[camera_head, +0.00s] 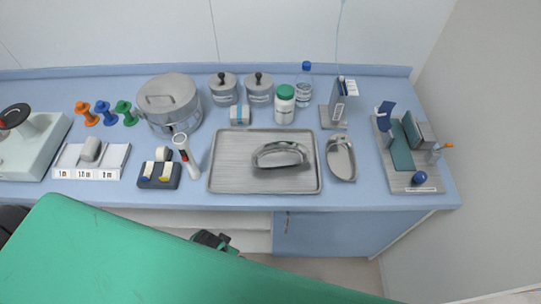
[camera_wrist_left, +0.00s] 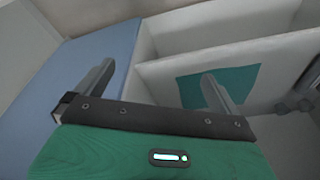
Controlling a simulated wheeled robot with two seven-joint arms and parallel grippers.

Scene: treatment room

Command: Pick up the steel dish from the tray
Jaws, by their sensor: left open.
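The steel dish (camera_head: 280,155) is a curved, kidney-shaped metal dish. It stands on the grey rectangular tray (camera_head: 230,178) in the middle of the blue counter, right of the tray's centre. A second, oval steel dish (camera_head: 341,160) lies on the counter just right of the tray. My left gripper (camera_wrist_left: 157,72) is open in the left wrist view, with nothing between its two fingers. It faces the blue counter edge and white drawer-like panels, and the dish is not in that view. My right gripper is not in view.
A steel pot (camera_head: 168,104), two lidded jars, a white bottle (camera_head: 284,105) and a water bottle stand behind the tray. A grey organiser (camera_head: 409,180) is at right. A large green surface (camera_head: 130,260) fills the lower left foreground.

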